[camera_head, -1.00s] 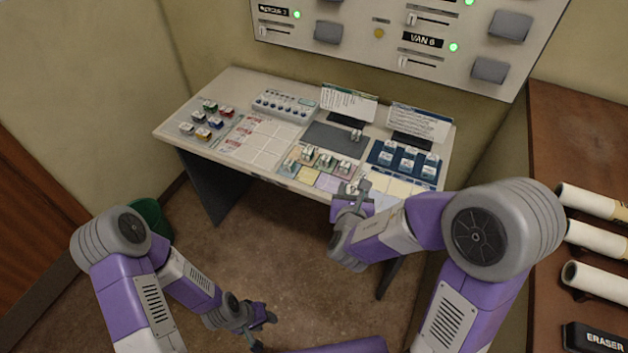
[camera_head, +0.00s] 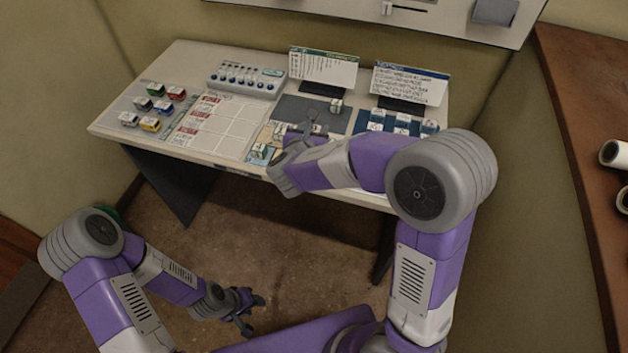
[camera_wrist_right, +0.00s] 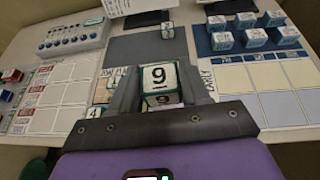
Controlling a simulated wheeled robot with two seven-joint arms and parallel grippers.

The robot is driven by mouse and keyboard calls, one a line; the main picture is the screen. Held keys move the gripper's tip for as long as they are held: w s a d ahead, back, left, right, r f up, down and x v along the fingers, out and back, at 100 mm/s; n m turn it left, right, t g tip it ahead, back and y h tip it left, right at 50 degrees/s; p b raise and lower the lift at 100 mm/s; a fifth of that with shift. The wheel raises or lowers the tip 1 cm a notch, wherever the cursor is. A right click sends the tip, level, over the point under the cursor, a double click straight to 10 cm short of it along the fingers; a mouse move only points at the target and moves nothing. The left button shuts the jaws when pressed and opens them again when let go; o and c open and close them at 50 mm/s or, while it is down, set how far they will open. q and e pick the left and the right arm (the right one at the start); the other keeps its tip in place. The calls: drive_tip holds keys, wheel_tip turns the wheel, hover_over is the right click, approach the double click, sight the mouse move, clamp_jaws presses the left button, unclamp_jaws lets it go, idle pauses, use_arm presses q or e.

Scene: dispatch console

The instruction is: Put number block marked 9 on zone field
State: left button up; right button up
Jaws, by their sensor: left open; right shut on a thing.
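The number block marked 9 (camera_wrist_right: 158,76) is white with green edges and sits between the fingers of my right gripper (camera_wrist_right: 160,84), which is shut on it. In the head view my right gripper (camera_head: 300,135) is over the front middle of the desk, and its forearm hides part of the coloured fields. A partly hidden label resembling "ZONE" (camera_wrist_right: 108,72) shows left of the held block in the wrist view. A block marked 4 (camera_wrist_right: 93,112) is at the lower left. Below the 9 is a dark picture, mostly hidden. My left gripper (camera_head: 250,312) is open and empty, low before the desk.
Another number block (camera_head: 337,105) stands on the dark grey mat (camera_head: 290,107). Several white-and-blue blocks (camera_wrist_right: 246,20) stand on a blue board at the right. Toy vans (camera_head: 150,124), a red-labelled grid card (camera_head: 225,125), a switch box (camera_head: 245,78) and upright cards surround the work area.

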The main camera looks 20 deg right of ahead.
drive_tip(key=shift+m+h, duration=0.4)
drive_tip(key=f+b, duration=0.1)
drive_tip(key=w+f+b, duration=0.1)
drive_tip(key=a+f+b, duration=0.1)
drive_tip(key=b, duration=0.1)
drive_tip(key=shift+w+f, duration=0.2)
drive_tip(key=shift+w, duration=0.2)
wheel_tip(320, 180, down, 10)
drive_tip(key=b, duration=0.4)
drive_tip(key=shift+a, duration=0.1)
use_arm(q)
wheel_tip(320, 180, down, 10)
drive_tip(key=shift+r, duration=0.2)
use_arm(e)
drive_tip(key=shift+r, duration=0.1)
drive_tip(key=shift+f, duration=0.25)
use_arm(q)
drive_tip(key=shift+f, duration=0.15)
use_arm(e)
drive_tip(key=o, duration=1)
drive_tip(key=shift+r, duration=0.15)
